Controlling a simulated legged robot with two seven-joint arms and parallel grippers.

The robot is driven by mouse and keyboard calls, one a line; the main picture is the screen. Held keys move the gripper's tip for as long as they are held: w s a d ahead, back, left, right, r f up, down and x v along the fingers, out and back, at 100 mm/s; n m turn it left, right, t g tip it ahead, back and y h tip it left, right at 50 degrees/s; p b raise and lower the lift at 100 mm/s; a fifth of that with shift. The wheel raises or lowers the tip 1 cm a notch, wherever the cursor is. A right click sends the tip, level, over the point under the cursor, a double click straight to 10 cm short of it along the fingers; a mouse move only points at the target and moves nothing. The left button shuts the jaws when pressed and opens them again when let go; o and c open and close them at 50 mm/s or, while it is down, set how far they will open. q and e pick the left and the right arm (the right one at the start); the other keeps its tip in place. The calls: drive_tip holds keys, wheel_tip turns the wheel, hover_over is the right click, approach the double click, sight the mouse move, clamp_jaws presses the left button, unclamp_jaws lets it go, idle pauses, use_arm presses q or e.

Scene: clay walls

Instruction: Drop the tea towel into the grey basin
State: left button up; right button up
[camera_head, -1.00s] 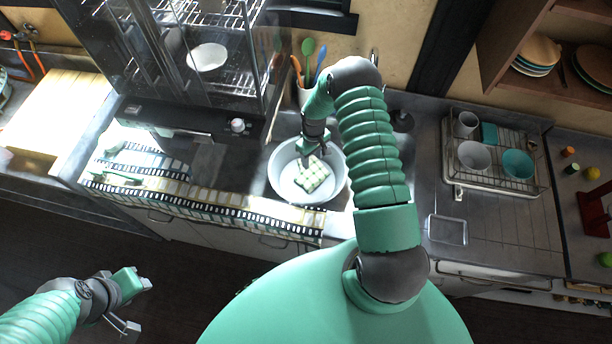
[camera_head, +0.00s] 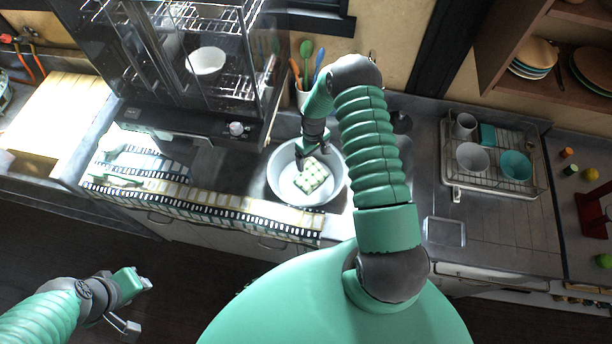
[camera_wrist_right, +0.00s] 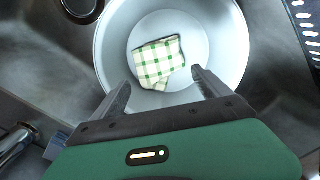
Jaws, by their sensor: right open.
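The grey basin (camera_head: 278,188) is a round, pale grey bowl sitting in the sink, left of my right arm in the head view. The tea towel (camera_head: 312,177), green and white checked and folded small, lies on the basin's floor. In the right wrist view the towel (camera_wrist_right: 158,62) lies inside the basin (camera_wrist_right: 228,60), apart from the fingertips. My right gripper (camera_head: 306,166) is open and empty above the basin; its two fingers (camera_wrist_right: 160,88) show spread in the wrist view. My left gripper (camera_head: 138,306) is open and empty at the lower left, over the floor.
A utensil pot (camera_head: 302,97) stands behind the basin. A dish rack (camera_head: 492,165) with bowls and a mug is to the right. A film-strip-patterned cloth (camera_head: 215,205) hangs along the counter edge at left. A tall glass-sided cabinet (camera_head: 165,50) stands behind left.

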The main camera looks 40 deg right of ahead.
wheel_tip(320, 180, up, 21)
drive_tip(key=shift+a+b, duration=0.3)
drive_tip(key=shift+a, duration=0.05)
idle(0.3)
drive_tip(key=shift+d, duration=0.1)
